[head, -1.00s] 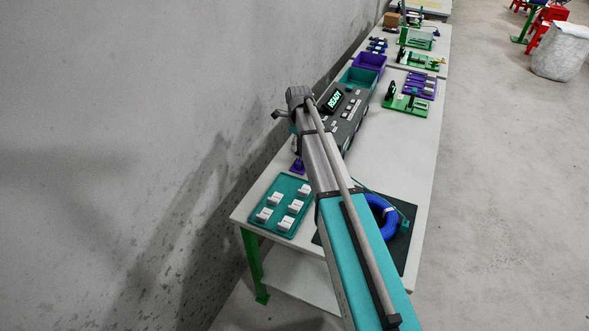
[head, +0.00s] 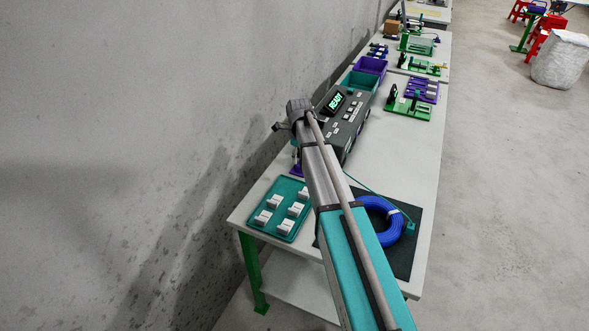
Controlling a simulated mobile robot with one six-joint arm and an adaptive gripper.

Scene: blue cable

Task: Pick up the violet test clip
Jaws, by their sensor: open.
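A small violet piece (head: 297,169), likely the violet test clip or its holder, shows at the table's wall-side edge, between the teal tray and the dark tester. My arm partly covers it, and its exact shape is too small to tell. My gripper (head: 279,127) is at the far end of my arm, near the wall, higher in the picture than the violet piece. It is open, and nothing shows in it. Its fingers are small and partly hidden by my wrist. The blue cable coil (head: 393,222) lies on a black mat (head: 404,258) right of my arm.
The teal tray (head: 258,228) holds several white blocks. The dark tester (head: 350,127) with a green READY display stands just right of my wrist. Teal and violet bins (head: 370,66) and green fixtures (head: 408,108) stand farther along. The table's right middle is clear.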

